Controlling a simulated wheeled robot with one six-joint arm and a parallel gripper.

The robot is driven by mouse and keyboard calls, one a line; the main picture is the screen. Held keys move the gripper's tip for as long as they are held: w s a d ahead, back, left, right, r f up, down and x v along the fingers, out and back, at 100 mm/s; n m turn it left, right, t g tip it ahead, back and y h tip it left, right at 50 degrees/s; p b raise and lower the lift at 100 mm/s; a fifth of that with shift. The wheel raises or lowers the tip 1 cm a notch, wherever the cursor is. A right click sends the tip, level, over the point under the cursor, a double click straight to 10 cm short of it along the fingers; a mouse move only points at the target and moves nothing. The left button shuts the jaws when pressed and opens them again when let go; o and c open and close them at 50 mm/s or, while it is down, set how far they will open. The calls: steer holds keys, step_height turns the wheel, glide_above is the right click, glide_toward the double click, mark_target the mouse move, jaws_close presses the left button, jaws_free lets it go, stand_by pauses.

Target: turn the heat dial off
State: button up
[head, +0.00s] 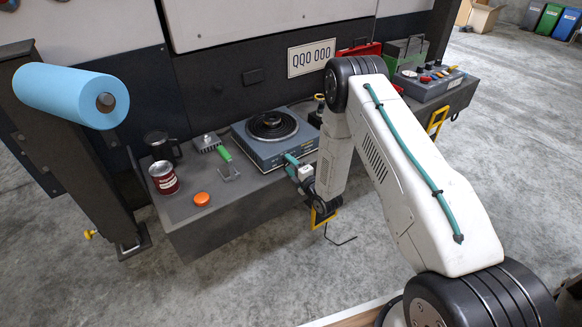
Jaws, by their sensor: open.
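A blue-grey hot plate (248,146) with a dark round burner (271,125) sits on the dark bench. Its front panel faces me. I cannot tell whether the fingers touch the panel or the dial.
A control box (430,80) stands at the right. Open floor lies in front.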

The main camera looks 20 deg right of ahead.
steer(key=shift+s, duration=0.1)
steer(key=v, duration=0.7)
steer(key=shift+s, duration=0.25)
steer(key=shift+d, duration=0.1)
